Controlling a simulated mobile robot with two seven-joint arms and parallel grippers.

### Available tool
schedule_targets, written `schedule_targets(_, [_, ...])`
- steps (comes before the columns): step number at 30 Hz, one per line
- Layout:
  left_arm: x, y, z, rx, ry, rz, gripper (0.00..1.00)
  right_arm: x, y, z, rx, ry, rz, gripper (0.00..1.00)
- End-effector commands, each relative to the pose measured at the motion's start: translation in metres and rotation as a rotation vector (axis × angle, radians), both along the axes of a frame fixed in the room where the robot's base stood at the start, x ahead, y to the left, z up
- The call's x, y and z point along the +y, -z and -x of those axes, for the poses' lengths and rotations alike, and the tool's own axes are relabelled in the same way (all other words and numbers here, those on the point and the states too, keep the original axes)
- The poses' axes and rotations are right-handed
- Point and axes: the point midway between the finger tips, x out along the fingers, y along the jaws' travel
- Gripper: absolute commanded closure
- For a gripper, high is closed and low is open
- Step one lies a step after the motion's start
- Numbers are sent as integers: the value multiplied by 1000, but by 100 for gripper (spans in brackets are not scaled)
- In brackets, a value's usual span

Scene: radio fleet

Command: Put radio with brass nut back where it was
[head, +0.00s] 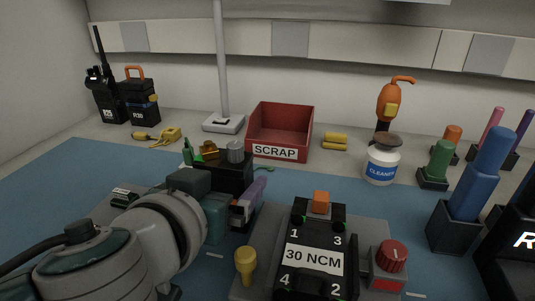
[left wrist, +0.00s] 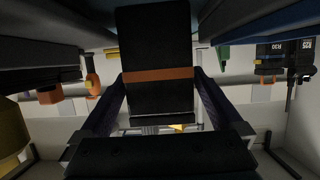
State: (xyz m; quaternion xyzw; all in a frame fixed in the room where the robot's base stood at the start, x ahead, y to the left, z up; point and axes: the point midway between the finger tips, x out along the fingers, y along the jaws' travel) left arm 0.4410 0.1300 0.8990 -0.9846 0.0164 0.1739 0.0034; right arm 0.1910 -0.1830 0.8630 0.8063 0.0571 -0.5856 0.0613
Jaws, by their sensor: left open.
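A black radio (head: 228,172) with a brass nut (head: 208,149), a grey knob (head: 235,151) and a green stub on top is upright just beyond my left gripper (head: 246,211). The gripper partly hides it, and its base is hidden. In the left wrist view, a black body with an orange-brown band (left wrist: 160,76) fills the space between the fingers of my left gripper (left wrist: 162,120). The gripper is open; whether the fingers touch the body cannot be told. My right gripper is not in view.
A red SCRAP bin (head: 280,126), a CLEANER jar (head: 381,164) and an orange tool (head: 390,103) stand behind. A 30 NCM block (head: 314,262) fills the front; blue (head: 478,185) and green (head: 439,160) holders stand right.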

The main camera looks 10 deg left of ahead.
Motion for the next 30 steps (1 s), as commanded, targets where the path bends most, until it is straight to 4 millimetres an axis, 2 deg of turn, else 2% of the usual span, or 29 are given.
schedule_targets(7, [0,1,-1,1,1,1,1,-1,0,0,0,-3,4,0])
schedule_targets(30, [0,1,-1,1,1,0,88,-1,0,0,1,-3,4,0])
